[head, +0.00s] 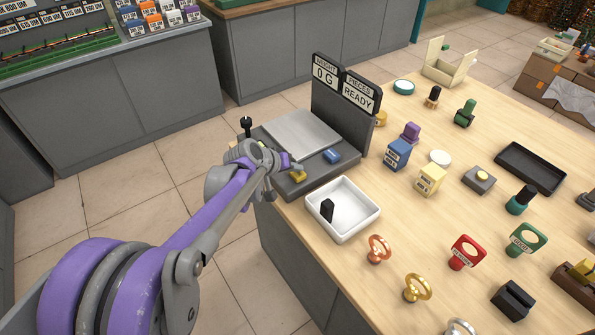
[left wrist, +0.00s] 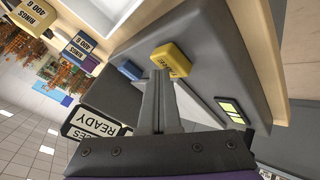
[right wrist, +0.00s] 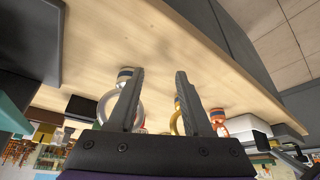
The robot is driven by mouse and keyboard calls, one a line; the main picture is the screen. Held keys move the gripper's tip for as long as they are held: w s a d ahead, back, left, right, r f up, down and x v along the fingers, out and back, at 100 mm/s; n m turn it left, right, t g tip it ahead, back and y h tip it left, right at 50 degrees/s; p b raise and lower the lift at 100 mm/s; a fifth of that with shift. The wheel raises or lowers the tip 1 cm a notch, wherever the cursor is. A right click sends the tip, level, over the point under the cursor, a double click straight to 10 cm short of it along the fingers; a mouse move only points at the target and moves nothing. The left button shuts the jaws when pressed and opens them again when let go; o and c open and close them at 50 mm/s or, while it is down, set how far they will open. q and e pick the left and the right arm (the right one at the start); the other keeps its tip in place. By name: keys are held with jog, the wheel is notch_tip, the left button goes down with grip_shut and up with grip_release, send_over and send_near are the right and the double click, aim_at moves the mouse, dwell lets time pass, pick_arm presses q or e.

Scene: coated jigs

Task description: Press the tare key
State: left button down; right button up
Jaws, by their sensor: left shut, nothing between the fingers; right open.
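The grey counting scale (head: 258,135) stands at the table's left corner with a flat metal pan (head: 301,133). A yellow key (head: 298,175) and a blue key (head: 331,156) sit on its front ledge. The yellow key (left wrist: 171,59) has dark lettering too small to read surely; the blue key (left wrist: 129,69) lies beside it in the left wrist view. My left gripper (head: 286,162) is shut and empty, its tips (left wrist: 160,76) right by the yellow key. Whether they touch, I cannot tell. My right gripper (right wrist: 160,78) is open and empty.
The displays read "0 G" (head: 325,74) and "READY" (head: 359,97). A white tray (head: 363,228) holding a black piece stands in front of the scale. Boxes and several ring-topped jigs, including a red one (head: 466,252), stand to the right. A black tray (head: 531,168) lies farther right.

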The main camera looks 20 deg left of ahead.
aim_at(295, 175)
pick_arm(q)
jog(key=shift+r, duration=0.15)
pick_arm(e)
jog(key=shift+r, duration=0.15)
pick_arm(q)
jog(key=shift+r+p, duration=0.65)
pick_arm(e)
jog(key=shift+w+r, duration=0.15)
jog(key=shift+r, duration=0.4)
pick_arm(q)
jog(key=shift+r, duration=0.15)
pick_arm(e)
jog(key=shift+r, duration=0.1)
pick_arm(q)
notch_tip(295, 175, up, 5)
jog(key=p, duration=0.3)
jog(key=shift+p, duration=0.3)
pick_arm(e)
jog(key=r, duration=0.3)
jog(key=shift+w+r, duration=0.4)
